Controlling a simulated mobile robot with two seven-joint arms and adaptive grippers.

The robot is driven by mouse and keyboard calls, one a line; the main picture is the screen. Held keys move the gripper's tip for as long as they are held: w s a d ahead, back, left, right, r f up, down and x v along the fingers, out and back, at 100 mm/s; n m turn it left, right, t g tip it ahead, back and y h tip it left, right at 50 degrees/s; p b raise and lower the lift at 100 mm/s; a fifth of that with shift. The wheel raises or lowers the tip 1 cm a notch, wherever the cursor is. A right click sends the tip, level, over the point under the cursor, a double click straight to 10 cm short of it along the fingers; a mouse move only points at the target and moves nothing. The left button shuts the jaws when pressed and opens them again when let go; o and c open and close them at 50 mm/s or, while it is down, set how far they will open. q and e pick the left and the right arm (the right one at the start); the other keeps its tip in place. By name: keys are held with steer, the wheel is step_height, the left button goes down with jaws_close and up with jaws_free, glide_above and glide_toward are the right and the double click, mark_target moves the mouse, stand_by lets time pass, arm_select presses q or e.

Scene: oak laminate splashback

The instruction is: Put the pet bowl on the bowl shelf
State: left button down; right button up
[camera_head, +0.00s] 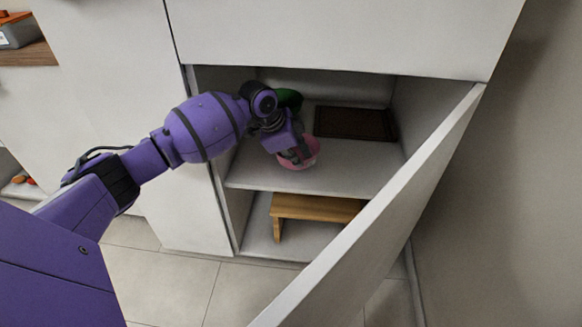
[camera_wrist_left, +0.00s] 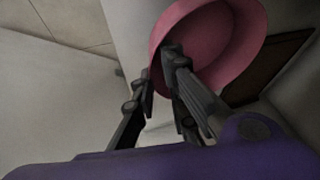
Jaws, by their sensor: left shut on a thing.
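The pink pet bowl (camera_head: 303,158) is inside the open cabinet, over the upper shelf (camera_head: 345,172). My left gripper (camera_head: 291,152) is shut on the bowl's rim, and the arm partly hides the bowl. In the left wrist view the bowl (camera_wrist_left: 222,45) looks tilted, with my left gripper's fingers (camera_wrist_left: 160,75) at its left edge. I cannot tell whether the bowl touches the shelf. My right gripper is not in view.
A dark brown mat or tray (camera_head: 355,123) lies at the back right of the shelf. A green object (camera_head: 289,99) is behind my left wrist. A wooden stool (camera_head: 312,207) stands in the lower compartment. The open door (camera_head: 385,215) flanks the right side.

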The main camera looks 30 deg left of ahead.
mark_target(290, 165)
arm_select(q)
steer(key=shift+s+a, duration=0.25)
steer(key=shift+a, duration=0.3)
step_height(290, 165, down, 4)
steer(key=shift+s+a+r+b, duration=0.1)
steer(key=shift+a+r+b, duration=0.05)
steer(key=shift+b, duration=0.8)
steer(key=shift+r, duration=0.1)
steer(key=c, duration=1.8)
jaws_free()
steer(key=shift+o, duration=0.2)
